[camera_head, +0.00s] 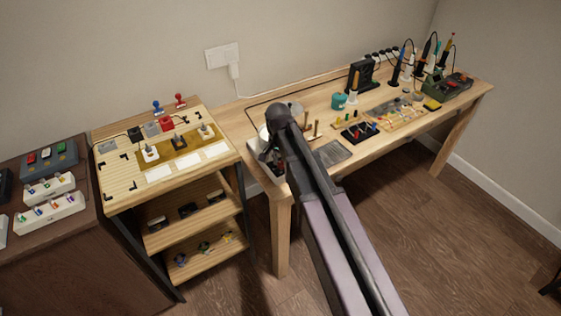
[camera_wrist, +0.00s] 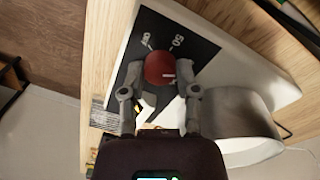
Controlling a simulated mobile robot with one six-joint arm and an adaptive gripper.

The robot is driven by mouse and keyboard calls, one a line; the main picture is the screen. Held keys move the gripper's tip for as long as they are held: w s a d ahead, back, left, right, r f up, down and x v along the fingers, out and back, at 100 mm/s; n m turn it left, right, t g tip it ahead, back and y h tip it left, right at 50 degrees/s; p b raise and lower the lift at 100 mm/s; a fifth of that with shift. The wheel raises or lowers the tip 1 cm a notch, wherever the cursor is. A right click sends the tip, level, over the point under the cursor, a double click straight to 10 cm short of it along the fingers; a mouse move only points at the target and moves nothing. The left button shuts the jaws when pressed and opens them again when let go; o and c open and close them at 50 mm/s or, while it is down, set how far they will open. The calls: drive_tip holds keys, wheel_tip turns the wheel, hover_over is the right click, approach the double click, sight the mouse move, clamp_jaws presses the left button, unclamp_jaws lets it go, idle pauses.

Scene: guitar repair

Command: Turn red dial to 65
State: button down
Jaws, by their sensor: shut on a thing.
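The red dial (camera_wrist: 165,69) shows in the wrist view as a round red knob with a short white mark. In the head view my arm's end (camera_head: 282,118) is over the left end of the long wooden table (camera_head: 232,116). It hides the dial there.
A grey-white round body (camera_wrist: 238,115) stands close to the right finger in the wrist view. A dark mat (camera_head: 332,152) and a black rack of small tools (camera_head: 360,131) are on the table right of my arm. A wooden shelf unit (camera_head: 120,196) stands left of the table.

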drive_tip(key=shift+s+m, duration=0.2)
drive_tip(key=shift+m, duration=0.1)
drive_tip(key=shift+c, duration=1.7)
unclamp_jaws()
drive_tip(key=shift+w, duration=0.1)
drive_tip(key=shift+n, duration=0.5)
